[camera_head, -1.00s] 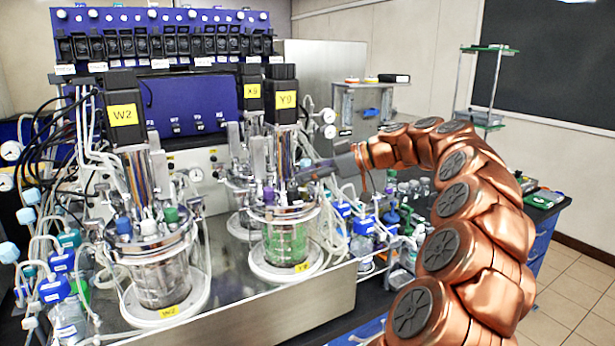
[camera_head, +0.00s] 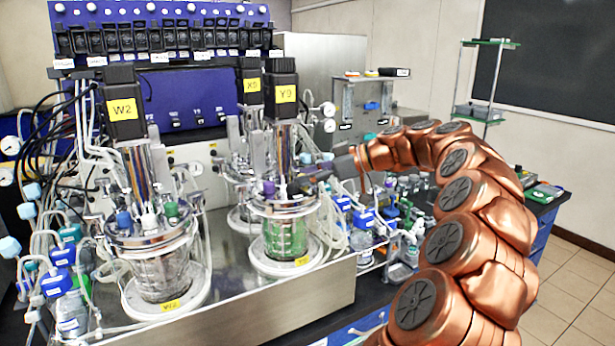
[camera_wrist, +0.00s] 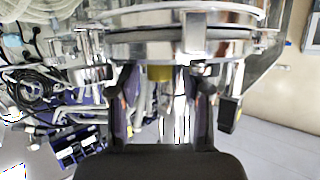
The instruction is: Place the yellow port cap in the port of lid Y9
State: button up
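Lid Y9 (camera_head: 283,207) is the chrome lid of the vessel with green liquid, under the motor labelled Y9 (camera_head: 287,93). It carries a purple cap (camera_head: 269,188) and a pale fitting. My gripper (camera_head: 318,173) is just right of the motor column, above the lid's right side. In the wrist view, which looks upside down, the lid rim (camera_wrist: 225,47) fills the top. The yellow port cap (camera_wrist: 160,73) shows against the lid, between my fingers (camera_wrist: 162,100). The fingers are spread, with gaps on both sides of the cap. I cannot tell how deep it sits.
Vessel W2 (camera_head: 162,267) stands left with its own caps and tubes. Motor X9 (camera_head: 250,88) is close behind Y9. Blue-capped bottles (camera_head: 363,225) and tubing crowd the bench right of Y9.

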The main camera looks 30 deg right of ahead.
jog(key=shift+r, duration=0.1)
jog(key=shift+r+p, duration=0.15)
jog(key=shift+p, duration=0.2)
jog(key=shift+s+d, duration=0.15)
jog(key=b+v, duration=0.3)
jog(key=v, duration=0.8)
jog(key=shift+s+d, duration=0.2)
jog(key=shift+a+r, duration=0.1)
jog(key=shift+a, duration=0.05)
